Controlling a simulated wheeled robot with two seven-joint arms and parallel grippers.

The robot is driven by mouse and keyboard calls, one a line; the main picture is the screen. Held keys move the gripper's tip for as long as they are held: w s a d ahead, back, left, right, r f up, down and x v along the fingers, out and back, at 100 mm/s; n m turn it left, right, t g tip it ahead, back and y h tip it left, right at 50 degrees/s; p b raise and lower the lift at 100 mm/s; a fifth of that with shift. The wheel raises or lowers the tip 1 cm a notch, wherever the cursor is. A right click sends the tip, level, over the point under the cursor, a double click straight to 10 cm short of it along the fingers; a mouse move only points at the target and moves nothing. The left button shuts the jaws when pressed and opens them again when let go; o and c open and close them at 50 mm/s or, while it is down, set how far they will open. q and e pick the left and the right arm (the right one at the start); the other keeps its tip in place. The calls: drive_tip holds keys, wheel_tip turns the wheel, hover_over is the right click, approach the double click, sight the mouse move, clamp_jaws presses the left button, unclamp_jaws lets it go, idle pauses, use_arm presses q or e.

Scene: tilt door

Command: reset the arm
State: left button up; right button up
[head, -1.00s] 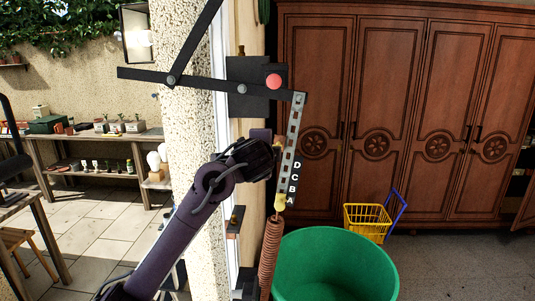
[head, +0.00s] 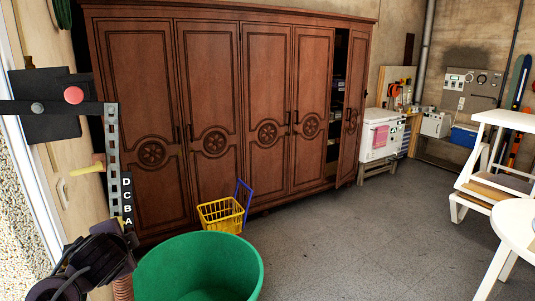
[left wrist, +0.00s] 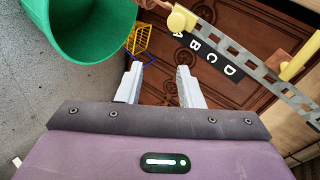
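The slotted metal arm (head: 113,150) hangs down from a dark bar (head: 50,108) at the left of the head view. Its black plate (head: 127,200) bears the letters D, C, B and A. A yellow peg (head: 86,169) sticks out near its middle. In the left wrist view the slotted arm (left wrist: 262,72) runs diagonally at upper right, with a yellow knob (left wrist: 178,20) at its A end. My left gripper (left wrist: 160,84) is open and empty, apart from the slotted arm. In the head view my left arm shows at lower left. My right gripper is not in view.
A green tub (head: 200,268) stands below, close to my left arm, beside a coiled spring (head: 123,288). A yellow basket with a blue handle (head: 221,214) stands before the brown wardrobe (head: 215,100). White furniture (head: 490,190) stands at right. The grey floor between is clear.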

use_arm(q)
drive_tip(key=s+d+f+n+g+h, duration=0.3)
drive_tip(key=s+d+f, duration=0.6)
drive_tip(key=s+f, duration=0.4)
drive_tip(key=s+d+f+n+g+h, duration=0.1)
drive_tip(key=s+d+f+n+g, duration=0.2)
drive_tip(key=s, duration=0.4)
drive_tip(key=s+d+f+n+g+h, duration=0.1)
drive_tip(key=s+d+f+n+g, duration=0.15)
drive_tip(key=s+f, duration=0.4)
wheel_tip(320, 180, down, 33)
drive_tip(key=s+b, duration=0.3)
drive_tip(key=b, duration=0.2)
drive_tip(key=s+a+f+g+b, duration=0.1)
drive_tip(key=s+a+f+b, duration=0.2)
drive_tip(key=s+f, duration=1.6)
wheel_tip(320, 180, down, 3)
drive_tip(key=shift+s+a+r, duration=0.1)
drive_tip(key=shift+s+a, duration=0.15)
drive_tip(key=shift+a, duration=0.05)
drive_tip(key=shift+g, duration=0.25)
